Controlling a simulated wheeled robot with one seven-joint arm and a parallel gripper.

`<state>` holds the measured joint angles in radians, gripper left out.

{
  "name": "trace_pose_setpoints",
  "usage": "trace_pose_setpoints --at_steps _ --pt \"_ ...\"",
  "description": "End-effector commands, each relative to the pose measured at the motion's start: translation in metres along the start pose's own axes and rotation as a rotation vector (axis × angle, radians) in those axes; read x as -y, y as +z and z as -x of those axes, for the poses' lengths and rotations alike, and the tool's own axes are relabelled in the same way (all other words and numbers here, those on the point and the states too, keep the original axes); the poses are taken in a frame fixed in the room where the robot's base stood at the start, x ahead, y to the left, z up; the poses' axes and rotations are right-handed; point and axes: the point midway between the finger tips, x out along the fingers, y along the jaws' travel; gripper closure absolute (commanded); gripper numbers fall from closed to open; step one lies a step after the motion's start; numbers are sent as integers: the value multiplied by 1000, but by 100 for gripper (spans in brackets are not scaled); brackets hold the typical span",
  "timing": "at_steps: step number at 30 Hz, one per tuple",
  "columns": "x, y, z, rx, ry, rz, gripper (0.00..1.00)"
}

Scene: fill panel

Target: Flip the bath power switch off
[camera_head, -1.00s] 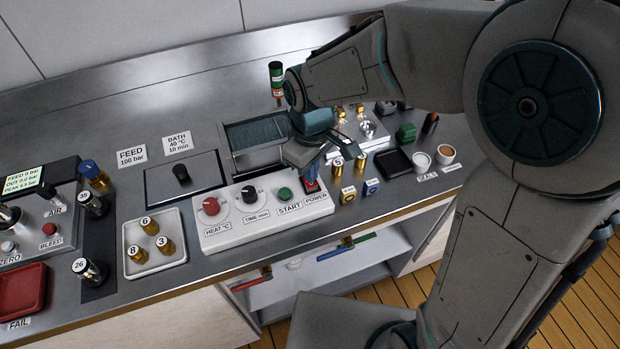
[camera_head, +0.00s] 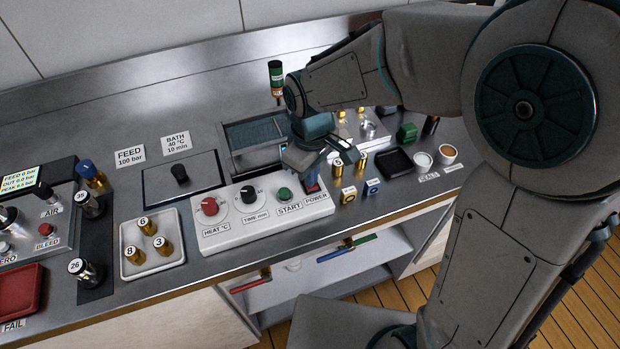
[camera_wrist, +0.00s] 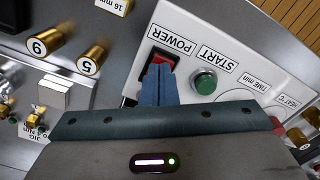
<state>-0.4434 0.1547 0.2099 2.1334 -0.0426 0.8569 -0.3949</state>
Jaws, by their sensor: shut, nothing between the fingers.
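The bath control panel (camera_head: 232,235) is a white box with a red heat knob, a black time knob, a green START button (camera_head: 284,194) and a red POWER switch at its right end. In the wrist view the red POWER switch (camera_wrist: 163,58) sits in a dark frame beside its label. My gripper (camera_wrist: 158,70) is shut and empty, its blue fingertips over the switch and hiding its lower part. I cannot tell whether the fingertips touch it or how the rocker is tilted. In the head view the gripper (camera_head: 311,180) covers most of the switch.
Brass cylinders marked 9 (camera_wrist: 45,42) and 5 (camera_wrist: 90,60) stand close beside the panel. The bath basin (camera_head: 255,133) lies behind it. A white tray (camera_head: 150,262) with several numbered cylinders is at the left.

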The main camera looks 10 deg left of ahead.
Motion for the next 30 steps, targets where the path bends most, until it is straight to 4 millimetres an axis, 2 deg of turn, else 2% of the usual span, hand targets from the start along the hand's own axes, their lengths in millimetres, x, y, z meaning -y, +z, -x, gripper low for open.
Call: trace_pose_setpoints --at_steps 8,30 --pt "0 0 3 1 -1 0 100" --pt "0 0 64 0 0 0 100"
